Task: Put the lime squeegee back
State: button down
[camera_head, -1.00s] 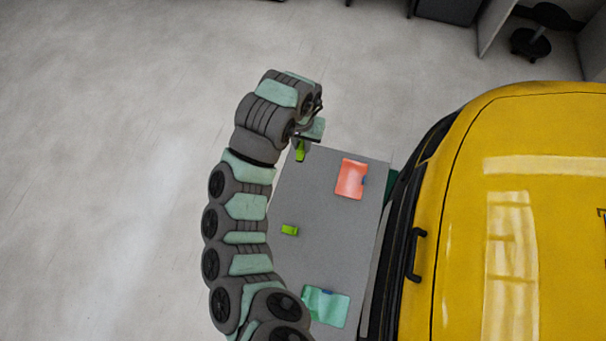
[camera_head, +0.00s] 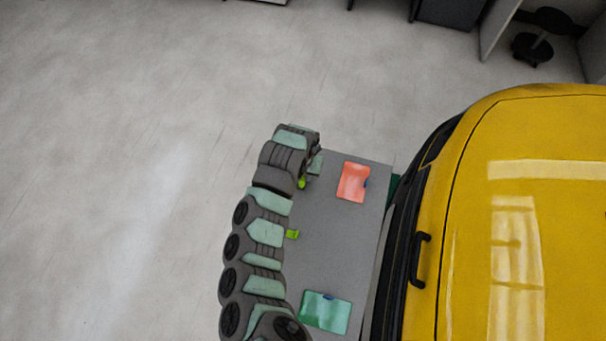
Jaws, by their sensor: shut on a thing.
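My gripper (camera_head: 306,174) is at the upper left of the grey table, mostly hidden by my own wrist. It is shut on a small lime thing (camera_head: 302,183), which I take to be the lime squeegee; only a bit of it shows below the wrist. A second small lime piece (camera_head: 292,234) lies on the table farther down, partly covered by my arm. I cannot tell what it is. The held lime thing is above that piece in the picture and apart from it.
The grey table (camera_head: 340,250) bears a salmon-red flat piece (camera_head: 353,181) at the upper right and a green flat piece (camera_head: 325,311) at the bottom, each with a blue mark. A yellow vehicle (camera_head: 530,230) stands close along the table's right side. The table's middle is clear.

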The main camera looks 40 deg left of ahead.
aim_at(302, 178)
jog(key=shift+f, duration=0.35)
jog(key=c, duration=1.3)
grip_release()
jog(key=shift+f, duration=0.1)
jog(key=shift+c, duration=0.2)
notch_tip(302, 178, up, 12)
jog(key=s, duration=0.1)
jog(key=shift+d, duration=0.35)
